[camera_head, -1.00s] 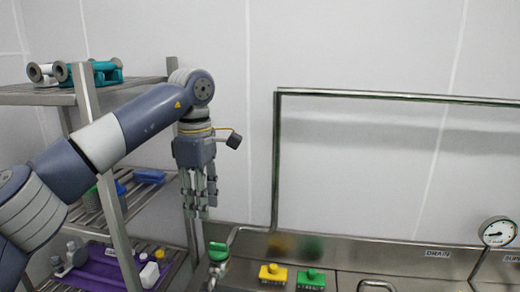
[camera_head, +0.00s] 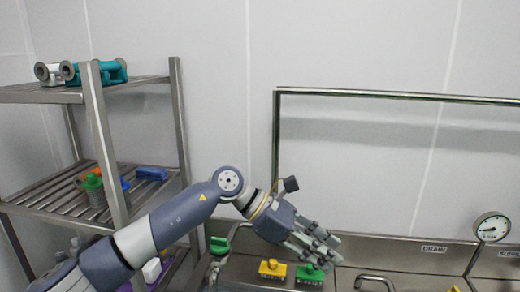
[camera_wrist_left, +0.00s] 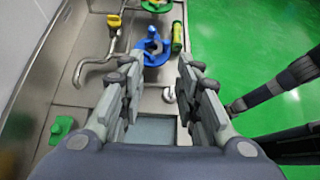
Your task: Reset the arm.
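My left arm comes in from the left in the head view. Its gripper (camera_head: 322,252) hangs above the steel counter, tilted down and to the right. In the left wrist view the gripper (camera_wrist_left: 157,82) has its fingers spread apart with nothing between them, so it is open and empty. The fingers are above the counter and apart from the fittings on it. My right gripper is not in view.
A steel shelf rack (camera_head: 180,130) stands left, with teal (camera_head: 112,72) and blue (camera_head: 151,173) parts. Yellow (camera_head: 272,268) and green (camera_head: 309,274) blocks sit on the counter below my gripper. A gauge (camera_head: 491,227) is right. The wrist view shows a blue fitting (camera_wrist_left: 152,47) and green floor (camera_wrist_left: 245,50).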

